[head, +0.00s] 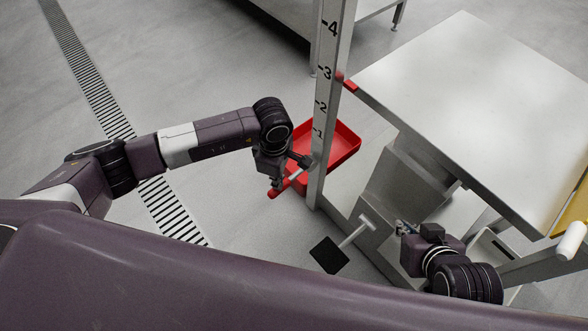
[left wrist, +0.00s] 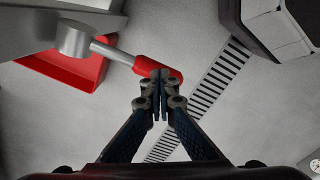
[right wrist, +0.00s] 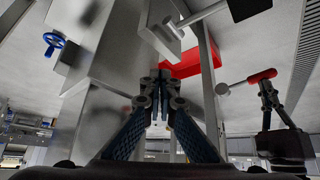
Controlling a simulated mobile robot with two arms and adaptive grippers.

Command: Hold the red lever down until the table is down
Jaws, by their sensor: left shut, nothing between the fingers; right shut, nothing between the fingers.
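The red lever (head: 281,187) sticks out from the foot of the numbered post (head: 330,60). Its red grip (left wrist: 150,67) also shows in the left wrist view, on a metal rod. My left gripper (left wrist: 160,76) is shut, with its fingertips over the grip, seemingly touching it; it is not clasped around it. The right wrist view also shows the red grip (right wrist: 262,75) above my left fingers. The table (head: 470,100) is a raised grey metal top. Its red pointer (head: 349,85) is near the 3 on the post. My right gripper (right wrist: 164,72) is shut and empty, below the table's near edge.
A red bin (head: 345,148) stands on the floor behind the post. A black pedal (head: 328,255) on a pale bar is between my arms. A blue handwheel (right wrist: 53,44) shows in the right wrist view. The floor at left is clear apart from a drain grate (head: 85,70).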

